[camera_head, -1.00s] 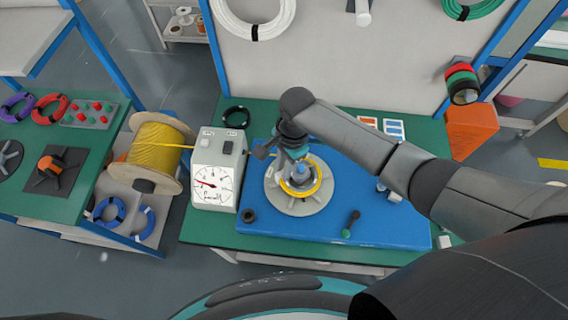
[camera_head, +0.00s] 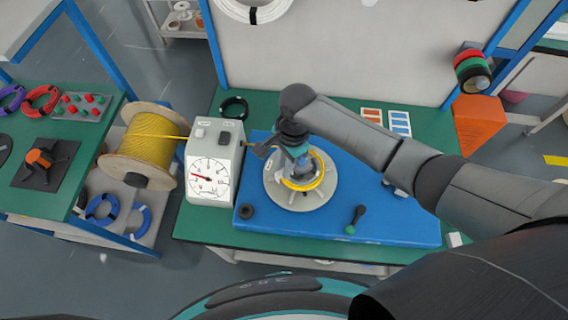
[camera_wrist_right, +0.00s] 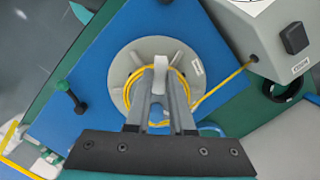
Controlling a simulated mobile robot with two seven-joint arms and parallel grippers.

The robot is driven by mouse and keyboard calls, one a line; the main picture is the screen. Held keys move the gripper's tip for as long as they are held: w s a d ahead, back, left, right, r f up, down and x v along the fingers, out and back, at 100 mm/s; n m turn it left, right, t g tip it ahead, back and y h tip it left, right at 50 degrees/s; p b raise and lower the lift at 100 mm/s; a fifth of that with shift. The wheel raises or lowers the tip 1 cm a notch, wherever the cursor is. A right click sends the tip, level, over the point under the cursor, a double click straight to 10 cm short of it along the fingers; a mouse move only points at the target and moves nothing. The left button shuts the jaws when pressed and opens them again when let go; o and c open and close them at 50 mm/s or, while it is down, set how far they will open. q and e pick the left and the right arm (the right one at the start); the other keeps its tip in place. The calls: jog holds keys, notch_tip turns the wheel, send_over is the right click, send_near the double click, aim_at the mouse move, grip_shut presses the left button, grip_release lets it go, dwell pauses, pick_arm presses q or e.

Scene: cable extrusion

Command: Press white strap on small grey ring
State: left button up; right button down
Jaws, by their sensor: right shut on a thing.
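A round grey ring-shaped holder (camera_head: 318,195) with several spokes lies on the blue board, and yellow cable (camera_head: 321,172) is coiled on it. The holder also shows in the wrist view (camera_wrist_right: 118,72). My right gripper (camera_head: 299,176) points down over the holder's middle. In the wrist view its fingers (camera_wrist_right: 161,80) are shut on a whitish piece (camera_wrist_right: 159,77), which looks like the white strap, at the coil. The fingers hide part of the coil and the holder's centre, so I cannot tell whether the strap is pressed against the grey part. My left gripper is not in view.
The grey gauge box (camera_head: 228,150) stands left of the holder, and yellow cable runs through it from the large spool (camera_head: 152,148). The front right of the board is clear.

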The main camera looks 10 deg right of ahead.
jog(key=shift+f, duration=0.15)
jog(key=shift+f+b, duration=0.35)
jog(key=shift+f, duration=1)
jog(key=shift+f, duration=0.55)
jog(key=shift+s+f, duration=0.15)
jog(key=shift+s, duration=0.05)
dwell(1.4)
jog(key=c, duration=0.7)
grip_release()
jog(key=shift+w, duration=0.1)
jog(key=shift+p, duration=0.4)
